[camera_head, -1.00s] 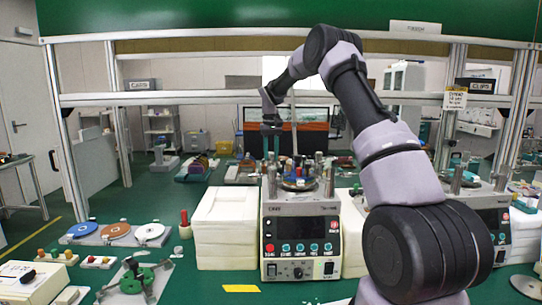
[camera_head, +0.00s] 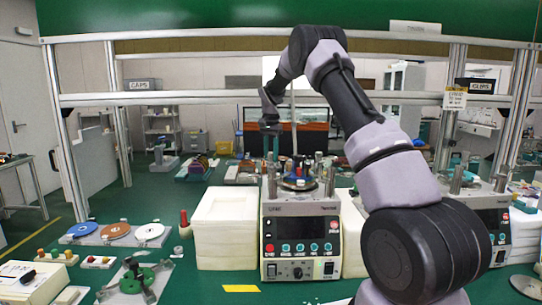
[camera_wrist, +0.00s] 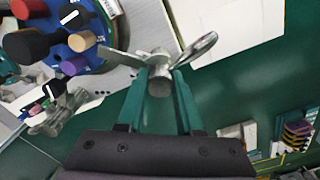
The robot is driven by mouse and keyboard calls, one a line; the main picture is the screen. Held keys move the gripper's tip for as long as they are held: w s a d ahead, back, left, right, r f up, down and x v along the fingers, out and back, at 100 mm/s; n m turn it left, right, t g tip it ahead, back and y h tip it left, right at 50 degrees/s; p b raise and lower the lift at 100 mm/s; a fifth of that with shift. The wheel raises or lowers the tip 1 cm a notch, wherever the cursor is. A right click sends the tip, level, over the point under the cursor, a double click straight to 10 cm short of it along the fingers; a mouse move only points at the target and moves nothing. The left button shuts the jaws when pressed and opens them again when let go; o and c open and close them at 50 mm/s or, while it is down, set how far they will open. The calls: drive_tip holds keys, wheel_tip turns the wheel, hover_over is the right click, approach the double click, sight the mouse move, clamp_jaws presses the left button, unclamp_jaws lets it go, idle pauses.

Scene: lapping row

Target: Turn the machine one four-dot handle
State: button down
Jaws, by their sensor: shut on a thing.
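My gripper (camera_wrist: 161,78) has its teal fingers shut on a metal handle (camera_wrist: 159,86), a short cylinder with flat arms reaching out to both sides, at the machine's edge in the wrist view. In the head view my gripper (camera_head: 271,148) points down over the front left of the middle machine (camera_head: 300,238). A second similar metal handle (camera_wrist: 58,112) stands to the left in the wrist view, apart from my fingers. I cannot make out dots on either handle.
A blue plate (camera_wrist: 85,50) with several coloured knobs and cylinders lies left of my gripper. White blocks (camera_head: 225,228) stand left of the machine. Another machine (camera_head: 495,225) stands to the right.

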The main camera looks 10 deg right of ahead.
sight(271, 153)
drive_tip(key=shift+m, duration=1.4)
drive_tip(key=c, duration=0.6)
unclamp_jaws()
drive_tip(key=shift+o, duration=0.2)
wheel_tip(271, 153, up, 11)
drive_tip(key=shift+f, duration=0.1)
